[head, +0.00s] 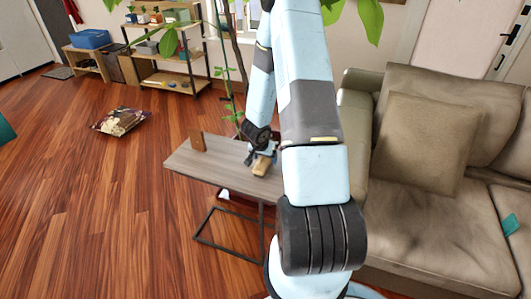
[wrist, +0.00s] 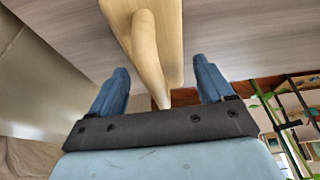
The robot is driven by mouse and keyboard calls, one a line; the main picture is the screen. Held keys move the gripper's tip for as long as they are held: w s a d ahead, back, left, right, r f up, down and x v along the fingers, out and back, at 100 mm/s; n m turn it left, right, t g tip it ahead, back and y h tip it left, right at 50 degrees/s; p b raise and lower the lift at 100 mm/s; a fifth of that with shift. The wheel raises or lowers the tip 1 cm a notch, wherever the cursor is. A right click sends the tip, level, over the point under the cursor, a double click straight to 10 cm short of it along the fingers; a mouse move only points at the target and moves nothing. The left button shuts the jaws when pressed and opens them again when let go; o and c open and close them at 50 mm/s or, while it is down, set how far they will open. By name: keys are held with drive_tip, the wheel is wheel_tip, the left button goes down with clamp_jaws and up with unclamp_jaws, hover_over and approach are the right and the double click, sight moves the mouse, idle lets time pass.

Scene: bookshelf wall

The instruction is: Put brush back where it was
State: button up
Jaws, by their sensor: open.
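The brush (wrist: 146,45) is pale wood with a flat body and a rounded handle. In the wrist view it lies at the top middle, its handle tapering down between my two blue fingers. My gripper (wrist: 160,66) is open, one finger on each side of the handle, with a visible gap on both sides. In the head view the brush (head: 262,166) shows as a small tan piece on the grey side table (head: 215,160), just below my gripper (head: 262,152). My gripper partly covers it there.
A brown wooden block (head: 197,141) stands on the table's left part. A beige sofa (head: 430,150) is close on the right. A shelf (head: 170,75) and plant stand behind. A patterned item (head: 121,121) lies on the open wooden floor at left.

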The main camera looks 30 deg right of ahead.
drive_tip(key=v, duration=1.2)
drive_tip(key=a+r+n+t+y, duration=0.1)
drive_tip(key=a+r+n+y, duration=0.1)
drive_tip(key=a+r, duration=0.45)
drive_tip(key=s+a+r+n+t+y, duration=0.1)
drive_tip(key=a+r+n+t, duration=0.15)
drive_tip(key=r, duration=0.65)
drive_tip(key=a+r+n+t+y, duration=0.1)
drive_tip(key=a+r+y, duration=0.1)
drive_tip(key=a+r, duration=0.45)
drive_tip(key=s+a+r+n, duration=0.3)
drive_tip(key=s+r, duration=0.6)
drive_tip(key=s, duration=0.1)
drive_tip(key=s+d+r+n, duration=0.1)
drive_tip(key=s+r, duration=0.1)
drive_tip(key=s, duration=0.4)
drive_tip(key=s+d+r+n+g+h, duration=0.1)
drive_tip(key=s+d+r, duration=0.1)
drive_tip(key=s, duration=0.5)
drive_tip(key=shift+d+r, duration=0.2)
drive_tip(key=shift+r, duration=0.25)
drive_tip(key=shift+g, duration=0.25)
